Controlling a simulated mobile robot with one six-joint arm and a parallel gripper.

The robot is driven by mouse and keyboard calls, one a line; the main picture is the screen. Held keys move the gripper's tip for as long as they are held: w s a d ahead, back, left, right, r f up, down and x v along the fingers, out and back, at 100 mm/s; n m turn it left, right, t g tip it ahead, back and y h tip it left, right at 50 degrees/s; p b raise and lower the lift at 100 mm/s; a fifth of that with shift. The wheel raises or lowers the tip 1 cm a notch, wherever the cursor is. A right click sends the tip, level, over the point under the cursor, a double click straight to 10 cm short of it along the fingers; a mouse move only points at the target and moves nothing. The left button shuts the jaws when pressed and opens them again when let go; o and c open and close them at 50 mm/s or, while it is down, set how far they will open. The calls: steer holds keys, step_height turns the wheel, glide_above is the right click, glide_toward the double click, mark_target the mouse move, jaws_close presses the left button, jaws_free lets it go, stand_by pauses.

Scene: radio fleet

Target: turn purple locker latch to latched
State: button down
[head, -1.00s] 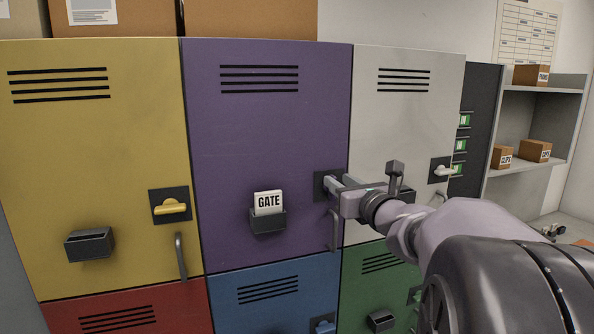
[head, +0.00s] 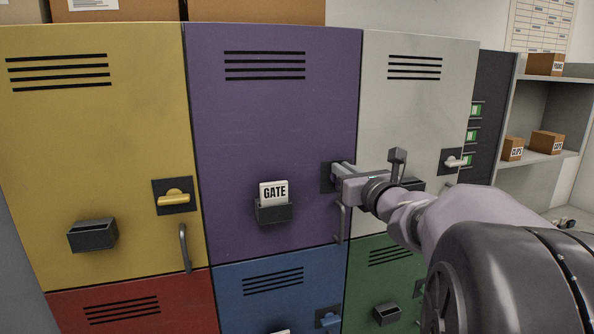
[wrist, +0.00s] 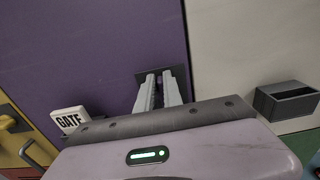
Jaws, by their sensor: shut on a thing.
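The purple locker (head: 270,130) stands in the upper row between the yellow and the white lockers. Its dark latch plate (head: 327,176) is at the door's right edge, above the door's handle (head: 340,222). My gripper (head: 345,172) is at this plate, shut on the purple locker's latch. The fingers hide the latch knob in both views, so its angle cannot be told. In the wrist view my gripper's fingers (wrist: 159,90) reach to the dark plate (wrist: 178,74) on the purple door (wrist: 95,50).
A card holder with a GATE card (head: 273,192) is on the purple door. The yellow locker (head: 90,130) is left, with a horizontal yellow latch (head: 173,197). The white locker (head: 420,110) is right, partly behind my arm. Blue (head: 280,305) and green (head: 375,275) lockers are below.

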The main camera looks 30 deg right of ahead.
mark_target(326, 177)
steer(key=shift+f, duration=0.1)
steer(key=n+b, duration=0.3)
steer(key=b, duration=0.2)
steer(key=a+f+n+b, duration=0.1)
steer(key=n+b, duration=0.3)
steer(key=b, duration=0.1)
steer(key=a+n+b, duration=0.1)
steer(key=n+b, duration=0.3)
steer(key=b, duration=0.1)
steer(key=shift+w+a+f+b, duration=0.1)
steer(key=shift+w+f+b, duration=0.15)
steer(key=shift+b, duration=0.05)
steer(key=n+b, duration=0.4)
steer(key=b, duration=0.1)
steer(key=shift+a+f+n+b, duration=0.2)
steer(key=shift+f+n+b, duration=0.1)
steer(key=shift+f+n, duration=0.1)
steer(key=shift+f+n+b, duration=0.1)
steer(key=shift+n+b, duration=0.75)
steer(key=shift+n, duration=0.35)
steer(key=c, duration=1.5)
jaws_free()
steer(key=shift+w, duration=0.1)
